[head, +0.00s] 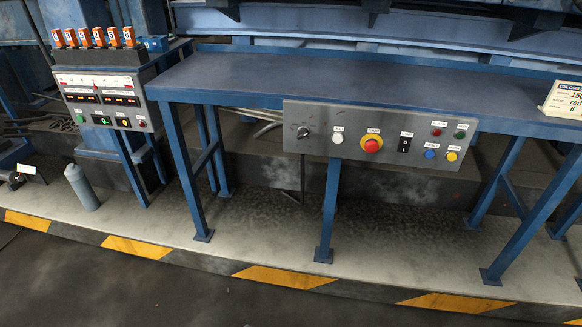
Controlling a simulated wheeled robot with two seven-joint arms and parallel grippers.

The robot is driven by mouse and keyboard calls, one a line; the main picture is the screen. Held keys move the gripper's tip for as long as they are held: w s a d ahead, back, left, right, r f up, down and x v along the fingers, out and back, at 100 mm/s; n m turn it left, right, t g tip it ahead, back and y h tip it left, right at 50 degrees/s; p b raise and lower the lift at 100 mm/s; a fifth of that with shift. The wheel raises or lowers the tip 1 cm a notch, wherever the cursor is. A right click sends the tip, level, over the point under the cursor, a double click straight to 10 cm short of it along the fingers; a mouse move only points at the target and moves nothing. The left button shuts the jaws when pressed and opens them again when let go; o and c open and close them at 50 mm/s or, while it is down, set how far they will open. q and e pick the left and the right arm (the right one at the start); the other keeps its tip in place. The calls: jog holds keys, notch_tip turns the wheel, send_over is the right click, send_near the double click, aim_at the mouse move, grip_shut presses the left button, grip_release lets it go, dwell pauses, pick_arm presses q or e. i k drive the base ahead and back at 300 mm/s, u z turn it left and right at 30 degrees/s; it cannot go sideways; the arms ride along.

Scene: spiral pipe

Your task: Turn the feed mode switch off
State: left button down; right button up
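A grey control panel (385,170) is fixed to the front edge of the blue workbench. The labels are too small to read, so I cannot tell which of the two is the feed mode switch. I cannot tell their settings either. Between them are a white button (337,139) and a red mushroom button (371,143) on yellow. Red (436,132), green (460,134), blue (430,154) and yellow (452,156) buttons sit at the right. Neither gripper is in view.
The blue workbench (330,80) has a mostly bare top, with a white sign (565,100) at its right. A second console (105,100) with displays stands at the left. A grey cylinder (82,187) stands on the platform, which has a yellow-black striped edge (285,277). The floor in front is clear.

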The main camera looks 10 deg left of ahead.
aim_at(303, 132)
jog(key=z, duration=0.15)
jog(key=k, duration=0.15)
jog(key=u, duration=1.55)
jog(key=i, duration=1.25)
jog(key=z, duration=0.15)
